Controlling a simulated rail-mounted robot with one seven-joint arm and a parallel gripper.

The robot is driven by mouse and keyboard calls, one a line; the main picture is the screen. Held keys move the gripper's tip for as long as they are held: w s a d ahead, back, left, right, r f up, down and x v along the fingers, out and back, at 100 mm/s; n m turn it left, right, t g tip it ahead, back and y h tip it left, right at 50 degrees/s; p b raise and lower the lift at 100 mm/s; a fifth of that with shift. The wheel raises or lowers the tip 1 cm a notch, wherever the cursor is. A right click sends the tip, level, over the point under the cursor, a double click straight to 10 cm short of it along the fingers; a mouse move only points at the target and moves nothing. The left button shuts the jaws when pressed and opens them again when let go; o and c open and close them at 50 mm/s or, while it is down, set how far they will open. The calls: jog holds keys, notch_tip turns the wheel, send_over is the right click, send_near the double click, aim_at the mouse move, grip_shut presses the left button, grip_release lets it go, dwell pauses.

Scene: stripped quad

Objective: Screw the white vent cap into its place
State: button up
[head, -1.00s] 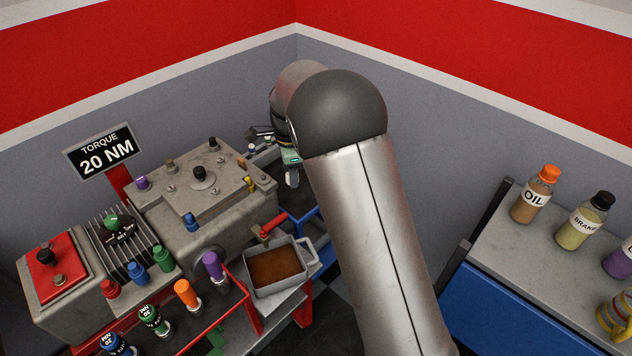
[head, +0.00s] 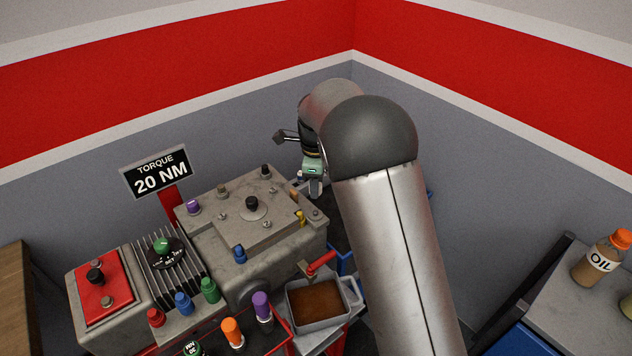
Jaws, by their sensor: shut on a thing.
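My gripper (head: 315,189), below a pale green wrist part, points down beside the far right edge of the grey engine block (head: 190,232). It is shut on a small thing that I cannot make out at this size. I cannot make out the white vent cap for certain. A small whitish spot (head: 300,176) shows just left of my gripper, partly hidden, and I cannot tell what it is. The block's top carries a black knob (head: 252,203) and several small coloured plugs, among them a purple one (head: 193,206) and a yellow one (head: 301,218).
A pan of brown fluid (head: 316,302) stands in front of the block, with a red-handled tool (head: 318,264) behind it. Coloured caps and bottles line the front. A "TORQUE 20 NM" sign (head: 158,173) stands behind. My arm hides the area to the right.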

aim_at(316, 211)
jog(key=shift+f+b, duration=1.55)
jog(key=shift+f, duration=1.35)
jog(key=shift+f+b, duration=0.6)
jog(key=shift+f, duration=0.7)
jog(key=o, duration=1.1)
jog(key=shift+r, duration=0.15)
notch_tip(316, 211, up, 17)
jog(key=shift+f+b, duration=0.15)
jog(key=shift+b, duration=0.8)
jog(key=shift+r, duration=0.3)
